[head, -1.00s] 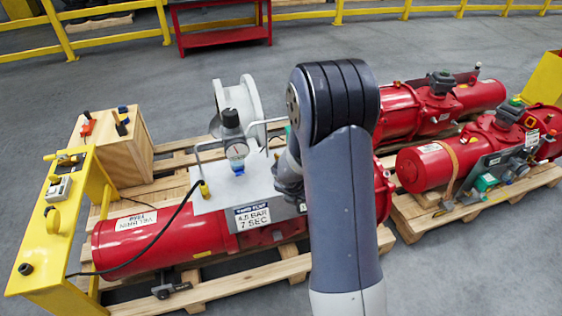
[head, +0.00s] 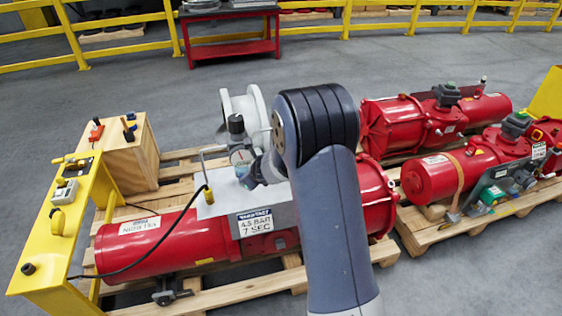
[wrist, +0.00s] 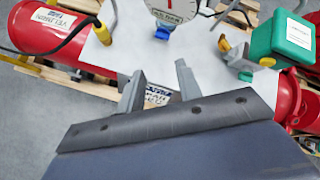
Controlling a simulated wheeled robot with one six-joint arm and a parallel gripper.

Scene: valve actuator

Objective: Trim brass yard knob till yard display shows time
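My gripper (head: 250,176) is over the white plate on the front red actuator, beside the round gauge (head: 240,157). In the wrist view its two grey fingers (wrist: 158,80) are apart with nothing between them. The gauge (wrist: 172,8) is cut off at the top there, with a blue part below it. A small brass-coloured fitting (wrist: 224,42) is right of the gauge; I cannot tell if it is the yard knob. A small white box (head: 65,192) on the yellow stand may be the display; its reading is too small. A placard (head: 254,222) reads 4.5 BAR, 7 SEC.
The front red actuator (head: 160,243) lies on a wooden pallet. A black cable with a yellow end (wrist: 102,32) reaches the plate. A green box (wrist: 283,42) is close on the right. A wooden box (head: 125,155) and yellow stand (head: 45,250) are at left.

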